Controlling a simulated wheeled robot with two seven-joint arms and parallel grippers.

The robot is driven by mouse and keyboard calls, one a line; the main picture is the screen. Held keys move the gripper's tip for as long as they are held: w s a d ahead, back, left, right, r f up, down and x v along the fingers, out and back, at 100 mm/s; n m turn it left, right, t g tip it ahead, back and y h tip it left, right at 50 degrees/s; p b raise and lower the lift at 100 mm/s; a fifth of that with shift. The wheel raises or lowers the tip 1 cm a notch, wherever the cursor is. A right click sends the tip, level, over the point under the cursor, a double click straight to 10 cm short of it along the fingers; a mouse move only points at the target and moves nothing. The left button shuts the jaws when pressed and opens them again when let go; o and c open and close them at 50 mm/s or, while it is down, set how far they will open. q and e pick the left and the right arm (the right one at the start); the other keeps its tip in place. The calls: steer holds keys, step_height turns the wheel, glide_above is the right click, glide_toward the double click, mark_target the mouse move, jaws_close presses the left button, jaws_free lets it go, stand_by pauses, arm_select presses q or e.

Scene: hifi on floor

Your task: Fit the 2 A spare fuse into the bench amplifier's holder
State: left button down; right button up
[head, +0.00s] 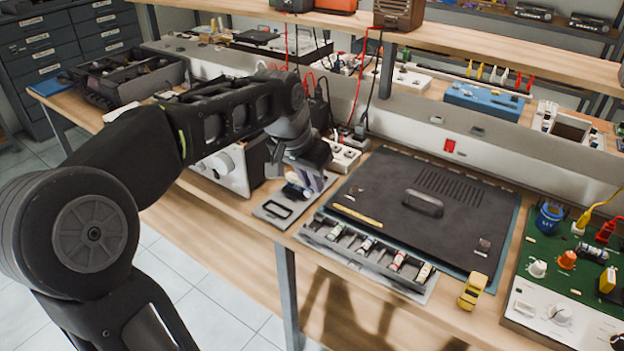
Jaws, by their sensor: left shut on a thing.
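My left gripper (305,184) is above the bench, left of the dark flat panel. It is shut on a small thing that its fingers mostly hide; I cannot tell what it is. Below it lies a grey plate (270,212) with a black rectangular frame. A tray (345,262) along the front holds several small fuse-like cylinders with coloured bands, in separate compartments. A silver unit with a round knob (222,165) stands behind my left arm, partly hidden; it may be the amplifier. I cannot make out the fuse holder or any rating. My right gripper is not in view.
The dark panel (385,195) has vent slots and a raised block. A small yellow object (473,291) lies at the bench's front edge. A green board (565,255) with knobs and leads is at right. Black bins (125,80) stand back left. A shelf spans behind.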

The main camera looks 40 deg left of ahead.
arm_select(q)
steer(key=shift+r+p, duration=3.05)
steer(key=shift+r, duration=0.75)
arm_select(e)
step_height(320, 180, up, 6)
arm_select(q)
steer(key=w+d+f, duration=0.1)
steer(key=d+f, duration=0.3)
steer(key=d, duration=0.1)
steer(key=w+d+f, duration=0.2)
steer(key=d+f, duration=0.2)
steer(key=d, duration=0.2)
steer(key=w+d+f, duration=0.1)
steer(key=d+f, duration=0.3)
steer(key=d, duration=0.2)
steer(key=shift+w+d+f, duration=0.15)
steer(key=shift+w, duration=0.1)
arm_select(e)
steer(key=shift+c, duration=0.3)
